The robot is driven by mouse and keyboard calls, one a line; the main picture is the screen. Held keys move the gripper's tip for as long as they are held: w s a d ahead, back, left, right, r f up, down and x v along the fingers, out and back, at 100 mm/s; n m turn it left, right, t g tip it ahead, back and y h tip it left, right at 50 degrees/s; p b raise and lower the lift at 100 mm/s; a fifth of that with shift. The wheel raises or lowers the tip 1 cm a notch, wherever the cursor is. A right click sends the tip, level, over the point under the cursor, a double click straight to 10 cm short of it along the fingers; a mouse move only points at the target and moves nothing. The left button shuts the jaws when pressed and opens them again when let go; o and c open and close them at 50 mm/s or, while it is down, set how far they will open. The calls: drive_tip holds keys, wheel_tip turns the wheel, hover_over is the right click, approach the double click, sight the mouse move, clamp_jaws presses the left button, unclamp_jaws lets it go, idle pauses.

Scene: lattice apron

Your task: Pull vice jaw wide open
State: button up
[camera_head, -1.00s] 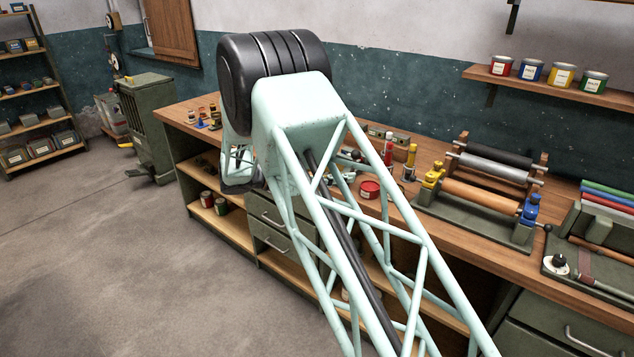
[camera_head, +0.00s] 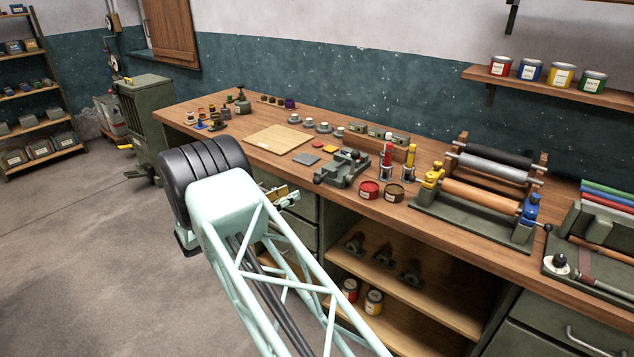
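The vice (camera_head: 343,168) is a small grey-green machine vice on the wooden bench top, in the middle of the head view. Its jaws are too small in the picture for me to tell how far apart they are.
Red and dark tins (camera_head: 369,190) and red and yellow bottles (camera_head: 411,158) stand right of the vice. A roller press (camera_head: 470,215) is farther right. A wooden board (camera_head: 280,139) lies to the left. Open shelves (camera_head: 400,275) are under the bench (camera_head: 500,245).

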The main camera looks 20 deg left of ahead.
sight(314, 182)
drive_tip(key=shift+w+d, duration=0.1)
drive_tip(key=shift+w, duration=0.05)
drive_tip(key=shift+b+x, duration=0.85)
drive_tip(key=shift+x, duration=5.9)
clamp_jaws()
drive_tip(key=d+v, duration=0.1)
drive_tip(key=v, duration=0.6)
drive_tip(key=shift+s+p, duration=0.35)
drive_tip(key=shift+s, duration=0.25)
unclamp_jaws()
